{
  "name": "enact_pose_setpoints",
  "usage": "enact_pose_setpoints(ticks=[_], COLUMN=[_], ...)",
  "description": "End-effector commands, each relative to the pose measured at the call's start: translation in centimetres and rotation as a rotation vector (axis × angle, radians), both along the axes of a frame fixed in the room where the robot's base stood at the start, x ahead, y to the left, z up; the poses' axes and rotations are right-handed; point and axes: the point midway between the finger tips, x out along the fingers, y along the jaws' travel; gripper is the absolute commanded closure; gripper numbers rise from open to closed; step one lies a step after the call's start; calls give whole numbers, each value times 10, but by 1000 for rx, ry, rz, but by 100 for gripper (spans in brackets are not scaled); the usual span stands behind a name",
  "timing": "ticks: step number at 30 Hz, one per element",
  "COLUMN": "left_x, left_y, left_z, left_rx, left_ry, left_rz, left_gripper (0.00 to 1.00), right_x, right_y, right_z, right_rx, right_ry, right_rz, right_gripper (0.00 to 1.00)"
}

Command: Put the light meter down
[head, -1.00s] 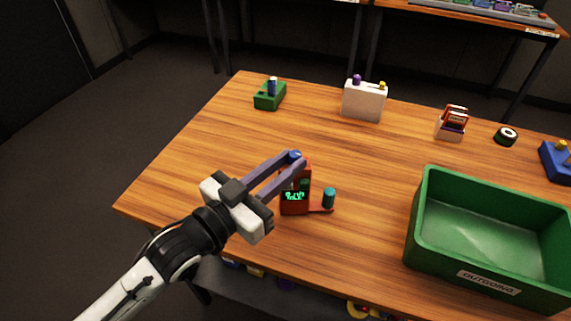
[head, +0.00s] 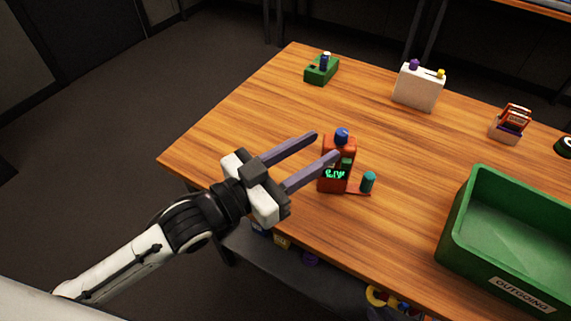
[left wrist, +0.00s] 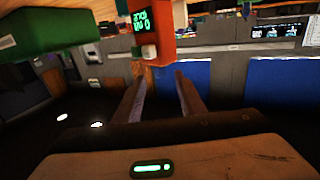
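The light meter appears to be the red upright device (head: 329,184) with a green lit display, a blue knob (head: 342,135) on top and a teal post (head: 368,182) on a low red arm at its side. It stands upright on the wooden table. My left gripper (head: 325,146) is open, its two purple-grey fingers spread, just left of the knob with nothing visible between them. One fingertip is very near the device; contact cannot be told. In the left wrist view the red device (left wrist: 156,50) is beyond the open fingers (left wrist: 157,78). My right gripper is not in view.
A green bin (head: 465,256) marked OUTGOING stands to the right. A green box (head: 318,76), a white box (head: 417,92), a small card holder (head: 508,133) and a dark roll (head: 565,146) line the back. The wooden table (head: 240,120) is clear at left.

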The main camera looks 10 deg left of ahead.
Motion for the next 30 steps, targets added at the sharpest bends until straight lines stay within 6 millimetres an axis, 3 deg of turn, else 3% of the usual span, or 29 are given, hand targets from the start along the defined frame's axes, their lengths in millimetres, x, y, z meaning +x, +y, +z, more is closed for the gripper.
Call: enact_pose_setpoints(ticks=[6,12,30], left_x=[-37,-54,-59], left_y=[30,46,50], left_z=[-2,-1,0], left_rx=[2,0,-1], left_ry=[4,3,0], left_rz=[-2,0,-1], left_gripper=[63,63,63], right_x=[0,0,1], right_y=[0,1,2], right_z=[-4,-4,-3], right_rx=[-1,-2,0], right_ry=[2,1,-1], right_rz=[2,3,4], right_gripper=[81,81,81])
